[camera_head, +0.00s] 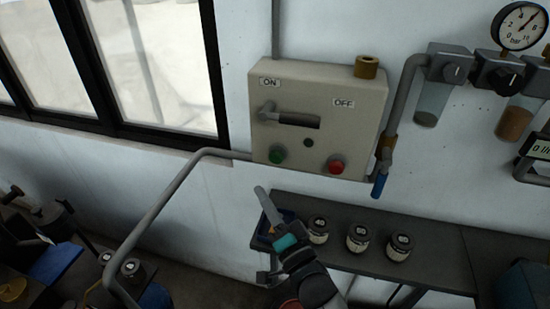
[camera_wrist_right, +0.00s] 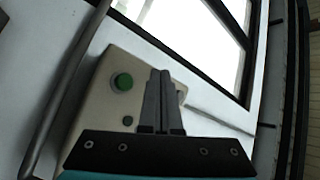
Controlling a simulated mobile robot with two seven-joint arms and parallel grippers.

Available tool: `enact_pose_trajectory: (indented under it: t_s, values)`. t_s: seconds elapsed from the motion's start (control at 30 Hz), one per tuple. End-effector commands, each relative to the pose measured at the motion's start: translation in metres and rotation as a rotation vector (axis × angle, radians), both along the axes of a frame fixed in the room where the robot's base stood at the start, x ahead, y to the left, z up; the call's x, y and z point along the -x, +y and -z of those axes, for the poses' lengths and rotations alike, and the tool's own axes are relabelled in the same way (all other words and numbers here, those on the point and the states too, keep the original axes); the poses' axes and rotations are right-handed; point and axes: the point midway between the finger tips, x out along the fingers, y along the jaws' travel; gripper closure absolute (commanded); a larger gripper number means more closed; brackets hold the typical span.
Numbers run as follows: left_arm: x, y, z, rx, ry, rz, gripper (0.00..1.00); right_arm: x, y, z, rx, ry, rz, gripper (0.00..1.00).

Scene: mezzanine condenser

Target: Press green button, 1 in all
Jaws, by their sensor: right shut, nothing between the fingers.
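The green button (camera_head: 277,155) is on the lower left of a beige control box (camera_head: 340,88) on the white wall. A red button (camera_head: 336,164) is at the box's lower right. My right gripper (camera_head: 262,192) is shut and empty, below and a little left of the green button in the head view, apart from it. In the right wrist view the shut fingers (camera_wrist_right: 161,75) point up, and the green button (camera_wrist_right: 123,82) shows just left of them. My left gripper is not in view.
A grey pipe handrail (camera_head: 165,200) runs left of the box. A blue-handled valve (camera_head: 379,184) hangs right of it. A dark shelf (camera_head: 430,250) with several jars lies below. Windows (camera_head: 160,60) are at the upper left.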

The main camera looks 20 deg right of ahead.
Motion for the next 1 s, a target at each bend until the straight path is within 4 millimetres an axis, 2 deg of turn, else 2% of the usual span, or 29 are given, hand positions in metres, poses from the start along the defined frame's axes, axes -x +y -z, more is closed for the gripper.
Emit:
enact_pose_trajectory:
  t_s: [0.33,0.7,1.0]
  values:
    - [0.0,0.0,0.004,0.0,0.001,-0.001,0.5,-0.009,-0.005,0.002,0.004,0.001,0.001,1.0]
    - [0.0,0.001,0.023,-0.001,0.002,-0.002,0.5,-0.051,-0.034,0.003,0.006,-0.001,0.001,1.0]
    - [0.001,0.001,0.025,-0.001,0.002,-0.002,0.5,-0.071,-0.048,0.001,0.002,0.002,0.001,1.0]
